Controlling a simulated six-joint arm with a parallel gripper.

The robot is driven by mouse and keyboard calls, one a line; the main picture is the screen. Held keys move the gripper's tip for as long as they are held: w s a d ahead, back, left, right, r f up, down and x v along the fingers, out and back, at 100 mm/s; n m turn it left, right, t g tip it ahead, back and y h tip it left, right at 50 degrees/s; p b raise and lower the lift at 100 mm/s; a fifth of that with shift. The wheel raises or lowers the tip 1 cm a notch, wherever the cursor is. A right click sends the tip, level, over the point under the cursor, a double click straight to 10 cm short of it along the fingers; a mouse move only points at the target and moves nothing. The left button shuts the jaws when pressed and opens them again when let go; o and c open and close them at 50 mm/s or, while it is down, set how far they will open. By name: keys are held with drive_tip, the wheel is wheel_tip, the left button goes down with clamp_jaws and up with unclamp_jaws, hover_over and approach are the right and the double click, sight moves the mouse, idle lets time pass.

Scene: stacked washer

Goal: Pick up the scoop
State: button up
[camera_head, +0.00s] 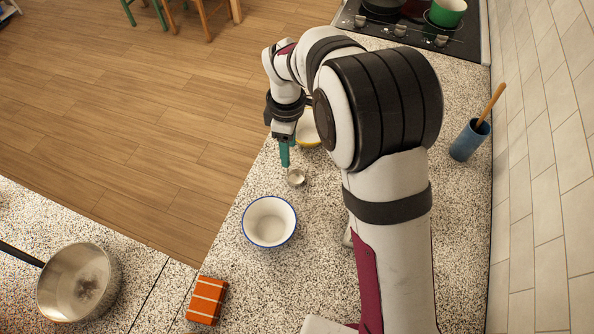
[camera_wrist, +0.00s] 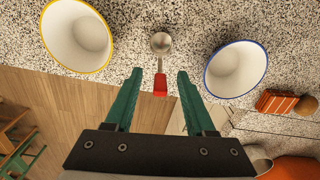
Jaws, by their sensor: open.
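The scoop has a round metal bowl (camera_wrist: 161,43) and a red handle (camera_wrist: 160,85). It lies on the speckled counter, and its bowl also shows in the head view (camera_head: 296,178). In the head view, my gripper (camera_head: 285,164) points down beside the scoop and hides its handle. In the wrist view, the two green fingers of my gripper (camera_wrist: 158,74) are apart, with the red handle between them in the picture. The handle does not appear clamped. I cannot tell how far above the counter the fingertips are.
A blue-rimmed bowl (camera_head: 270,222) stands nearby, and a yellow-rimmed bowl (camera_wrist: 78,35) stands on the scoop's other side. An orange block (camera_head: 206,300), a metal pan (camera_head: 78,281) and a blue cup with a wooden stick (camera_head: 469,140) are farther off. The counter edge is close.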

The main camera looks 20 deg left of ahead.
hover_over(289, 175)
wheel_tip(289, 175, down, 6)
drive_tip(key=shift+f, duration=0.1)
clamp_jaws()
idle(0.3)
